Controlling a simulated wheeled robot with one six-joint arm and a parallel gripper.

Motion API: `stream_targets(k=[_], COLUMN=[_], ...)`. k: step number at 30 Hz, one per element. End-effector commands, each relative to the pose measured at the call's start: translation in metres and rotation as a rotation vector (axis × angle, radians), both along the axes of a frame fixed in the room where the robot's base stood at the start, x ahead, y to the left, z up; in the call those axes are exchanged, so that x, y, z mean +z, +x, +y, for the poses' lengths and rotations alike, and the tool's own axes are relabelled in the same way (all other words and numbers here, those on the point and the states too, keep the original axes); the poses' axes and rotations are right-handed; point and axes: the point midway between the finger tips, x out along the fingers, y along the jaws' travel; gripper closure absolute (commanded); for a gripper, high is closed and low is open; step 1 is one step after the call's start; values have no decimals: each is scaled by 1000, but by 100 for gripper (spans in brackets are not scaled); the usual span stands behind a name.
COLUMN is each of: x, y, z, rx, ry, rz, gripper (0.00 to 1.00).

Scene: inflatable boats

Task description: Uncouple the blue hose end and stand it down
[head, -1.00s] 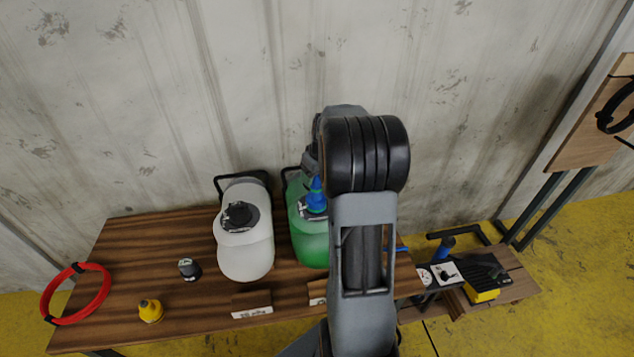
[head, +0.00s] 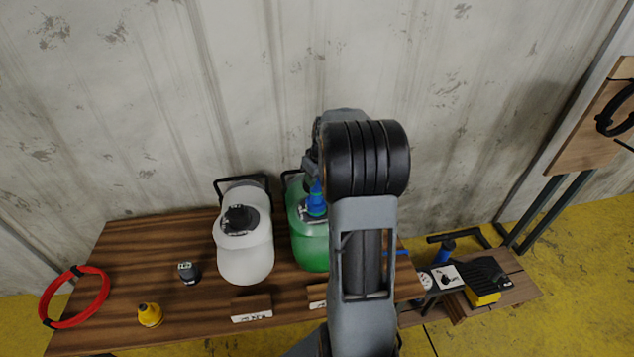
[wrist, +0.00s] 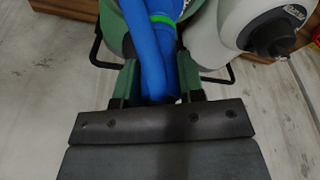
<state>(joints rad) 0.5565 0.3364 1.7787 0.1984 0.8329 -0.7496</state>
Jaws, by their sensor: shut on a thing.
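The blue hose end (head: 316,206) is at the top of the green tank (head: 308,242), on the wooden bench. It looks upright there, and my arm partly hides it. I cannot tell whether it is still joined to the tank. In the wrist view, my gripper (wrist: 158,84) has its green fingers shut on the blue hose end (wrist: 150,45), which has a bright green band. In the head view, my forearm and wrist hide the gripper and the right side of the tank.
A white tank (head: 246,255) with a black cap stands close left of the green one. A dark cap (head: 189,273), a yellow fitting (head: 150,315) and a red hose ring (head: 76,297) lie further left. A foot pump (head: 482,285) is at right. The wall is close behind.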

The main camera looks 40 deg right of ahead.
Motion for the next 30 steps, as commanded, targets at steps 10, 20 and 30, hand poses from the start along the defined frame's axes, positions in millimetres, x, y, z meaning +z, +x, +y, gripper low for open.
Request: stream_targets(k=[10,20,30], x=[0,6,12], y=[0,0,0], z=[0,0,0], rx=[0,0,0], ry=[0,-2,-1], rz=[0,-2,-1], gripper=[91,91,91])
